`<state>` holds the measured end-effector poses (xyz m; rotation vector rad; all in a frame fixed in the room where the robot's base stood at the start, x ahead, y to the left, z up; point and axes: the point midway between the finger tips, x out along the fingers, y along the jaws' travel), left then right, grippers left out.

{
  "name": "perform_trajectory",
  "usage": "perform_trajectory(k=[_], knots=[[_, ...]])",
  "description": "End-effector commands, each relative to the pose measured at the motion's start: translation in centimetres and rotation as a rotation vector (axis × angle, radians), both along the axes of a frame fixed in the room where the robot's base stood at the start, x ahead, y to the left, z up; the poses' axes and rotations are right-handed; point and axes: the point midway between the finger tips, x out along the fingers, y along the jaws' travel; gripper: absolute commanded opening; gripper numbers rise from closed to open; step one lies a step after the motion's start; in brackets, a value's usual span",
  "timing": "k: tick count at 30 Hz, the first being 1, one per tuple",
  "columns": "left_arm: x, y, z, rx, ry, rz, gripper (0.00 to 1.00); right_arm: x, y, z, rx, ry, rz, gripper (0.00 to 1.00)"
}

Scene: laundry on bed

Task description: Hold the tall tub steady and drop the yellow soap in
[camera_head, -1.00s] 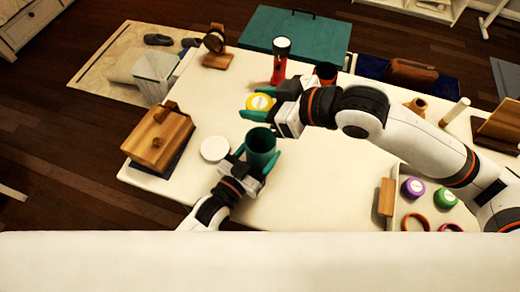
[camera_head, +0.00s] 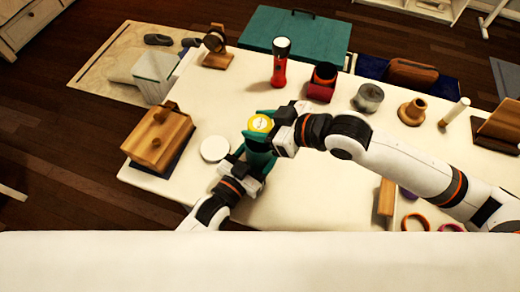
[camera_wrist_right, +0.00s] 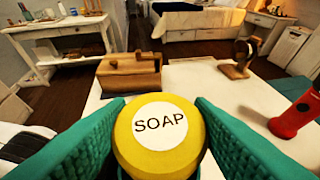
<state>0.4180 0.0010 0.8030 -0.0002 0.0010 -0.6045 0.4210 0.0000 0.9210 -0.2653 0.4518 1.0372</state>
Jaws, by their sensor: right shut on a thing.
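The yellow soap (camera_head: 260,123) is a round yellow piece with a white top; its label reads SOAP in the right wrist view (camera_wrist_right: 160,133). My right gripper (camera_head: 262,122) is shut on it, with one teal finger on each side. The soap and right gripper hide the tub's mouth, so the height gap cannot be told. My left gripper (camera_head: 255,164) is low at the tub, its fingers on either side of it; the right finger is mostly hidden.
A white round disc (camera_head: 214,149) lies left of the tub. A wooden box (camera_head: 158,137) stands at the table's left. A red flashlight (camera_head: 280,63), a red holder (camera_head: 322,83) and a grey jar (camera_head: 368,98) stand behind. My right arm crosses the table's right side.

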Motion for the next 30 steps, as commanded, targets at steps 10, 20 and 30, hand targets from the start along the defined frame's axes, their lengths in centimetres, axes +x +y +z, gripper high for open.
perform_trajectory(k=[10, 20, 30], knots=[[0.00, 0.00, 0.01, 0.000, 0.000, 0.000, 0.42, -0.03, 0.03, -0.88, 0.001, -0.002, 0.000, 0.24], [0.00, 0.00, 0.01, 0.000, 0.000, 0.000, 0.42, -0.03, 0.03, -0.86, 0.001, -0.002, 0.000, 0.73], [0.00, 0.00, 0.01, 0.000, 0.000, 0.000, 0.42, -0.35, -0.71, -0.51, 0.000, 0.000, -0.001, 0.73]])
